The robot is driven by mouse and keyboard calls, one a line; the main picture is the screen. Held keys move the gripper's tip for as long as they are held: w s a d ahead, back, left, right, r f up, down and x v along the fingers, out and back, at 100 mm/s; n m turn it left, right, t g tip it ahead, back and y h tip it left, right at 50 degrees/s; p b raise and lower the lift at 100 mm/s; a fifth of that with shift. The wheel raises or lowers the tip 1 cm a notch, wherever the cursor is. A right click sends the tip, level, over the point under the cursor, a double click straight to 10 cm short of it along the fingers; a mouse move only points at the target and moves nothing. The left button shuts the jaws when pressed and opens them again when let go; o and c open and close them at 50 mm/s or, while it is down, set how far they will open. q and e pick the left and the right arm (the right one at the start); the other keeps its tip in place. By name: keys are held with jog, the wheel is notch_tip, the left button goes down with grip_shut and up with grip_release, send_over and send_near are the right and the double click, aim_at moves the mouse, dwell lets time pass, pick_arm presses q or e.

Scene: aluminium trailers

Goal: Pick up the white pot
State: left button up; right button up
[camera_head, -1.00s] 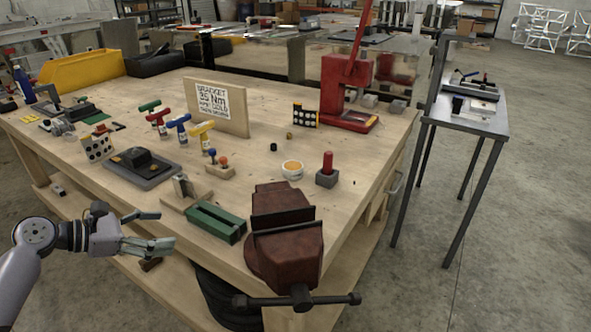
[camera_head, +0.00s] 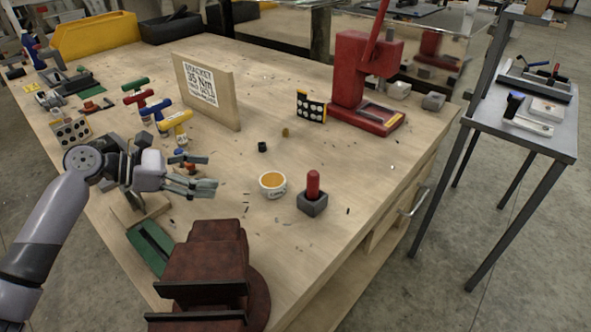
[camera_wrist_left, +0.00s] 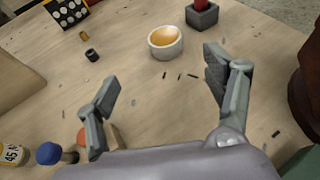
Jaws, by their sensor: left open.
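The white pot (camera_head: 272,186) is a small round cup with orange-brown contents. It stands upright on the wooden workbench (camera_head: 330,150), left of a grey block with a red handle. My left gripper (camera_head: 212,174) is open and empty, to the left of the pot and apart from it. My right gripper is in neither view.
A red-handled grey block (camera_head: 313,196) stands right beside the pot. A dark red vise (camera_head: 208,265) and a green block (camera_head: 149,246) are at the near edge. A red press (camera_head: 362,85) and a sign board (camera_head: 207,90) stand farther back. Bare wood lies behind the pot.

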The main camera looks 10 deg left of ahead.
pick_arm(q)
send_near(273, 179)
jog(key=p+x, duration=0.1)
jog(key=x, duration=0.4)
jog(key=shift+w+r, duration=0.2)
jog(key=shift+w+d+f, duration=0.1)
jog(key=shift+d+f, duration=0.05)
jog(key=x, duration=0.4)
jog(key=shift+s+d+f, duration=0.2)
jog(key=shift+d+f, duration=0.05)
jog(key=shift+f, duration=0.05)
jog(key=shift+w+d+f, duration=0.15)
jog(key=shift+d+f, duration=0.05)
jog(key=c, duration=1.4)
jog(key=shift+r, duration=0.1)
jog(key=shift+c, duration=0.7)
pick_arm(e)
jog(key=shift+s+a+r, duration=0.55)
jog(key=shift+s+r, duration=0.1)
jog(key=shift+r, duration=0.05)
pick_arm(q)
jog(key=shift+r, duration=0.1)
